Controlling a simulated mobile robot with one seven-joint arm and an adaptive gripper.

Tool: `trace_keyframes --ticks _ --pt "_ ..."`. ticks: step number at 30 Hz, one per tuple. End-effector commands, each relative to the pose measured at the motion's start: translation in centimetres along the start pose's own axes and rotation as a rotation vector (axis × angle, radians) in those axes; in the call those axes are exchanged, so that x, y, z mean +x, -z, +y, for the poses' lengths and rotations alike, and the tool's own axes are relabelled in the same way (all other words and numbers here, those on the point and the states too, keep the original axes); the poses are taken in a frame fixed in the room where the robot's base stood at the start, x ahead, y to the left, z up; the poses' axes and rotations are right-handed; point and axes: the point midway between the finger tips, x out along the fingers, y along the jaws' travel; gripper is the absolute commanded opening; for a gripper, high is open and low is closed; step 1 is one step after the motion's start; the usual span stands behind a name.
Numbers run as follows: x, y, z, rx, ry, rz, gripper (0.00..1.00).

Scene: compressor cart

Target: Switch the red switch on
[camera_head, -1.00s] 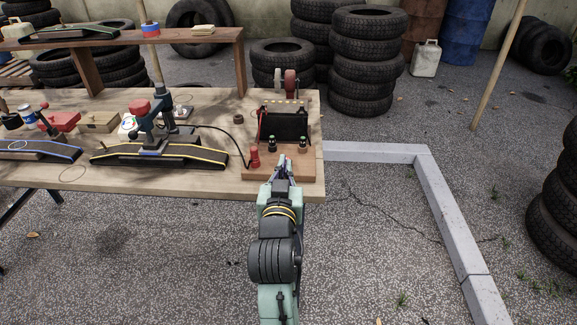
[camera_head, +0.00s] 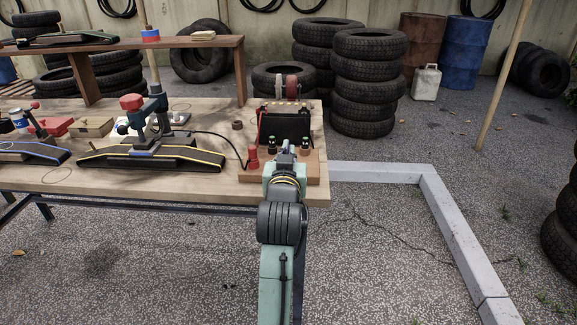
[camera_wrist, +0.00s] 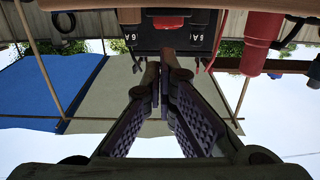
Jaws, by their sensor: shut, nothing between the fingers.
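The red switch (camera_wrist: 168,22) shows as a small dark red piece on a black panel (camera_wrist: 150,38), between two spots marked "6A", at the top of the wrist view. In the head view the switch is hidden behind my arm. The black box (camera_head: 285,124) stands on a wooden base at the table's right end. My gripper (camera_wrist: 163,62) is shut and empty, its fingertips just below the switch in the wrist view; contact cannot be told. In the head view my gripper (camera_head: 286,147) is in front of the black box.
A red cylinder (camera_head: 254,158) stands left of my gripper and also shows in the wrist view (camera_wrist: 262,38). A black cable runs beside it. A dark clamp-like tool with a red knob (camera_head: 132,102) stands further left. A reel (camera_head: 286,86) is behind the box.

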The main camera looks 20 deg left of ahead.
Motion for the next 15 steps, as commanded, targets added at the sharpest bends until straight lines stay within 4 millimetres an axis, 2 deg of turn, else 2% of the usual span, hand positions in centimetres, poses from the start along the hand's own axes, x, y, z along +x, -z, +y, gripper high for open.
trace_keyframes --ticks 3,15 --pt "0.18 -0.96 -0.02 0.0 0.001 0.001 0.0" --pt "0.25 -1.07 -0.01 0.0 0.0 0.001 0.0"
